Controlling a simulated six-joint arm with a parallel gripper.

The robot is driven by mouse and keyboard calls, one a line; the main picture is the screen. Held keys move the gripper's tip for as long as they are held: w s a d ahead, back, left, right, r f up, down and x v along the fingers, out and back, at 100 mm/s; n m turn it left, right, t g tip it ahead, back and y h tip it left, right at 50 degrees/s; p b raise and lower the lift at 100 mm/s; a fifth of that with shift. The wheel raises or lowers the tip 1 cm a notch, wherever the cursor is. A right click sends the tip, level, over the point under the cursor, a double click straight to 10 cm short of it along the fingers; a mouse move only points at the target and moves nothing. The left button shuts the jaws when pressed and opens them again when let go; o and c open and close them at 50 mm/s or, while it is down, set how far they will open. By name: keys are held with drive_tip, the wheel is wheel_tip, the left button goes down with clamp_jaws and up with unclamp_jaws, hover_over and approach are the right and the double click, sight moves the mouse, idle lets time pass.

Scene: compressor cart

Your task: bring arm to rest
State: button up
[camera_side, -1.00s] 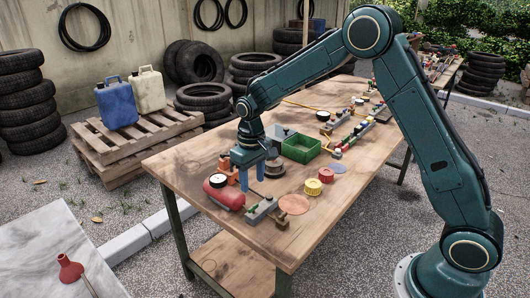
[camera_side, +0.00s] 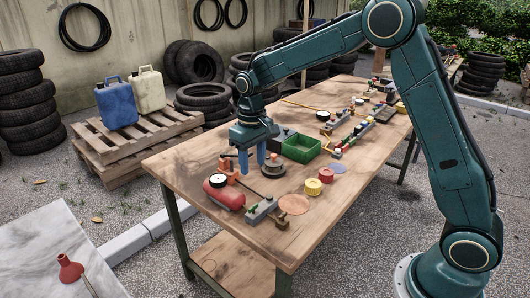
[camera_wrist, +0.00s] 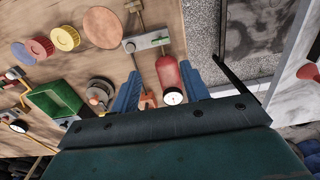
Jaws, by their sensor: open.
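My gripper (camera_side: 252,162) is open, its blue fingers pointing down above the near left part of the wooden table (camera_side: 180,160). It holds nothing that I can see. In the side view it hangs behind the red cylinder (camera_side: 224,194) with its round gauge (camera_side: 218,181). In the wrist view the fingers (camera_wrist: 162,92) show apart, with the red cylinder (camera_wrist: 170,76) and an orange part (camera_wrist: 148,100) seen between them, below the gripper.
A green bin (camera_side: 301,148), a grey round part (camera_side: 272,168), yellow and red caps (camera_side: 312,187) and a grey valve block (camera_side: 262,209) stand on the table. Canisters (camera_side: 116,102) sit on a pallet at left. The air above the table's front edge is clear.

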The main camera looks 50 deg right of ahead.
drive_tip(key=s+r+t, duration=0.2)
drive_tip(key=s+r, duration=0.5)
drive_tip(key=s, duration=0.4)
drive_tip(key=s+r+t, duration=0.2)
drive_tip(key=s+r, duration=0.5)
drive_tip(key=s, duration=0.4)
drive_tip(key=s+f+t, duration=0.1)
drive_tip(key=s, duration=0.7)
drive_tip(key=shift+s+d+f+t, duration=0.15)
drive_tip(key=shift+s+d+t, duration=0.1)
drive_tip(key=shift+d+t, duration=0.05)
